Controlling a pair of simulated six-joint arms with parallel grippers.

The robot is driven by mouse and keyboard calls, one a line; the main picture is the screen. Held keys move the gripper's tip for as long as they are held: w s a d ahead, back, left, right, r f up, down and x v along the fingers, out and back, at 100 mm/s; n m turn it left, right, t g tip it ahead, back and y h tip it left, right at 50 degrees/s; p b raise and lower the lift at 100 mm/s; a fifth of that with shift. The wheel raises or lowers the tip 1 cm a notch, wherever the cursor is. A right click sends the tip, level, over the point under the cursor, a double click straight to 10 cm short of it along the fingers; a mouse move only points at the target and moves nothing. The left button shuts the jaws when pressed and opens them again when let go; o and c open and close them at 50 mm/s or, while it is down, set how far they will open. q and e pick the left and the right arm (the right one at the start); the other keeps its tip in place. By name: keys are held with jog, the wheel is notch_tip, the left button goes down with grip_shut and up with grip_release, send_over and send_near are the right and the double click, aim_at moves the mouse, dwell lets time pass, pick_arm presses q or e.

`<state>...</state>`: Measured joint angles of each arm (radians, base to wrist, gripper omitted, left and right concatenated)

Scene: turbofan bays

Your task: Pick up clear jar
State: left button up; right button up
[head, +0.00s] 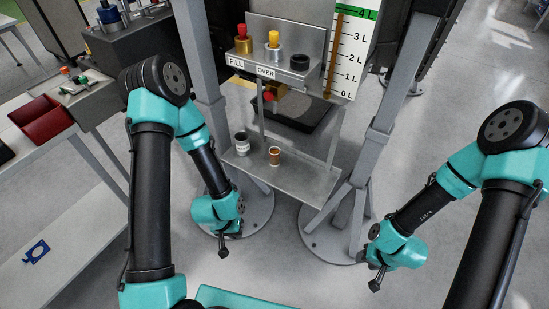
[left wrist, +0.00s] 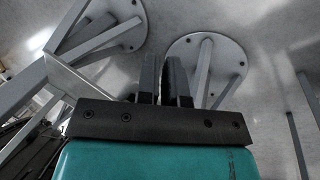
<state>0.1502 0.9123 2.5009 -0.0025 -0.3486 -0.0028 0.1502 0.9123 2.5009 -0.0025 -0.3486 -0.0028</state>
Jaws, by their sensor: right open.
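Two small containers stand upright on the lower metal shelf (head: 298,178) in the head view. One is a brown, amber-looking jar (head: 274,156); the other is a dark container with a white label (head: 242,143). I cannot tell for sure which is the clear jar. My left gripper (head: 223,251) hangs below and left of the shelf, apart from both containers. In the left wrist view its two dark fingers (left wrist: 164,82) stand close together with nothing visible held; whether they are fully shut is unclear. My right gripper (head: 376,283) is open and empty, low on the right, away from the shelf.
The upper shelf holds a red-topped brass fitting (head: 243,42), a yellow-topped fitting (head: 273,47) and a black ring (head: 299,62), with FILL and OVER labels. A level gauge (head: 350,50) stands right. Grey stand posts (head: 378,130) flank the shelf. A red bin (head: 40,118) sits left.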

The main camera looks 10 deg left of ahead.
pick_arm(q)
jog(key=o, duration=1.2)
jog(key=shift+w, duration=0.1)
